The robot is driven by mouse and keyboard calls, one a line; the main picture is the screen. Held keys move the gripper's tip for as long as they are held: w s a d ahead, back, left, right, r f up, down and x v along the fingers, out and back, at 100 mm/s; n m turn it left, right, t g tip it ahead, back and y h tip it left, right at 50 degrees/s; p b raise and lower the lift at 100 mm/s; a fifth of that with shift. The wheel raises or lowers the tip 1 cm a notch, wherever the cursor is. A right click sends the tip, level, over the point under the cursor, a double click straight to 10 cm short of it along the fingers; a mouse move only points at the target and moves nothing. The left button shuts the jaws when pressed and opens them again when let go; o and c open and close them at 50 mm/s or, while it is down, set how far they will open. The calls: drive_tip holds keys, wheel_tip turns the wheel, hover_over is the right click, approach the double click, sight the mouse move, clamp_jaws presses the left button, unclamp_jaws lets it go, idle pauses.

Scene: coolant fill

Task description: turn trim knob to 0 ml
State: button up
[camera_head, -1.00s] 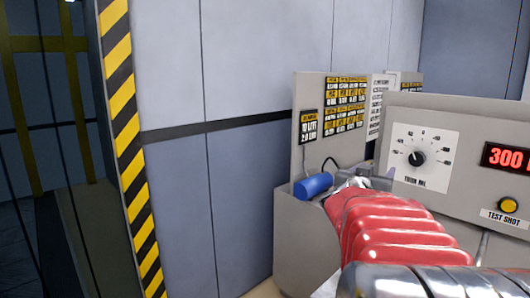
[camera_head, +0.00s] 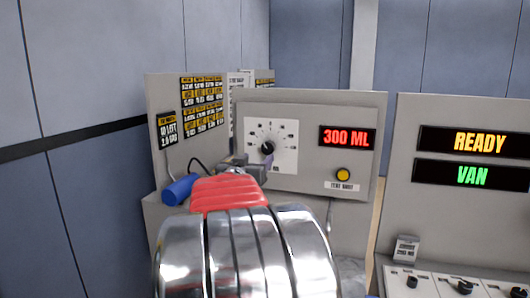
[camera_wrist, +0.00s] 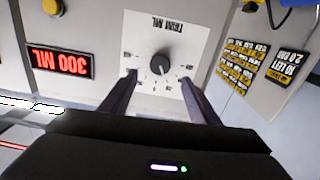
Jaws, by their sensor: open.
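The trim knob (camera_head: 267,148) is a round black knob on a white dial plate on the grey panel. In the wrist view the picture is upside down, and the knob (camera_wrist: 160,64) shows with a pale pointer mark near the scale side, a little off the scale's middle. The dial numbers are too small to read surely. My gripper (camera_wrist: 159,79) is open, with its two dark fingers apart in front of the dial plate, one to each side of the knob. No contact with the knob shows. In the head view my gripper (camera_head: 258,165) partly covers the plate's lower left.
A red display (camera_head: 347,138) reads 300 ML, above a yellow test shot button (camera_head: 343,174). A blue cylinder (camera_head: 180,189) lies left of my gripper. At right, a panel shows READY (camera_head: 478,142) and VAN (camera_head: 472,175), with small black knobs below.

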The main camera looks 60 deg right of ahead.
sight(267, 149)
drive_tip(key=d, duration=0.3)
drive_tip(key=w+d, duration=0.1)
drive_tip(key=d, duration=0.6)
drive_tip(key=shift+w, duration=0.3)
drive_tip(key=shift+c, duration=0.5)
drive_tip(key=c, duration=0.9)
drive_tip(key=shift+c, duration=0.3)
drive_tip(key=shift+m, duration=0.3)
drive_tip(key=shift+r+m, duration=0.1)
drive_tip(key=shift+m, duration=2.6)
